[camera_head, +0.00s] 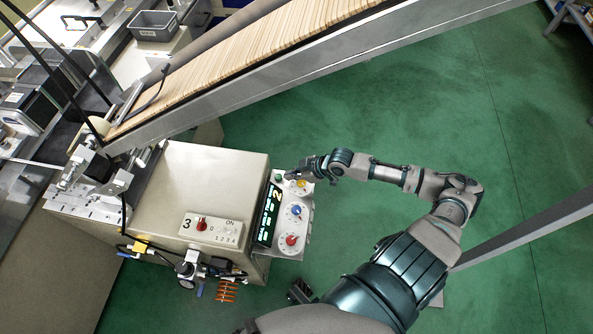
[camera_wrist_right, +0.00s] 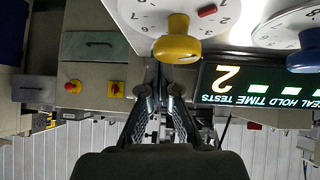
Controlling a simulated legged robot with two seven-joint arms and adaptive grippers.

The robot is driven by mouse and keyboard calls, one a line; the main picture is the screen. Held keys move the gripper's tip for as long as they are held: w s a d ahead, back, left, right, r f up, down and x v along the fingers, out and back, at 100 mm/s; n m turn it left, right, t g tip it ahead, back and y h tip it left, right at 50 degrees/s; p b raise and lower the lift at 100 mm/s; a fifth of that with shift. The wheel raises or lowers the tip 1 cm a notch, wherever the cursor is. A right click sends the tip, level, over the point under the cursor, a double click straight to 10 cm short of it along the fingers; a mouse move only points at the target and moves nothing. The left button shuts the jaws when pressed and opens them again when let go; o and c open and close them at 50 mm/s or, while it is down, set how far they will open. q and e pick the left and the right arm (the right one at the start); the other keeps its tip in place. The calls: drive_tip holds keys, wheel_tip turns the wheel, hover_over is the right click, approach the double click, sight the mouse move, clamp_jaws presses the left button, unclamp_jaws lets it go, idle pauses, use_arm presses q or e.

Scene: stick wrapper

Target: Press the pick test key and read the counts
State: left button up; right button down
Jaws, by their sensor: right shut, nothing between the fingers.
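A control panel (camera_head: 277,250) on the side of a beige cabinet carries a dark display (camera_head: 268,214) with lit green fields and a yellow 2. Beside it are a yellow knob (camera_head: 302,184), a blue knob (camera_head: 296,210) and a red knob (camera_head: 291,240) on white dials. My right gripper (camera_head: 289,175) is shut and empty at the panel's upper end, close to the yellow knob. In the right wrist view its fingers (camera_wrist_right: 161,90) are below the yellow knob (camera_wrist_right: 178,43), left of the display (camera_wrist_right: 240,82). I cannot make out a labelled pick test key.
The cabinet (camera_head: 220,165) has a plate with a red selector (camera_head: 201,223) and the number 3. A sloping chute of wooden sticks (camera_head: 255,50) with a metal rail passes above. Orange coiled tubing (camera_head: 226,291) hangs below. Green floor (camera_head: 400,110) is clear at right.

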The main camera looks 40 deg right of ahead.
drive_tip(key=v, duration=0.4)
drive_tip(key=shift+r, duration=0.1)
drive_tip(key=shift+s+a+r, duration=0.1)
drive_tip(key=shift+s+r, duration=0.05)
drive_tip(key=shift+r, duration=0.5)
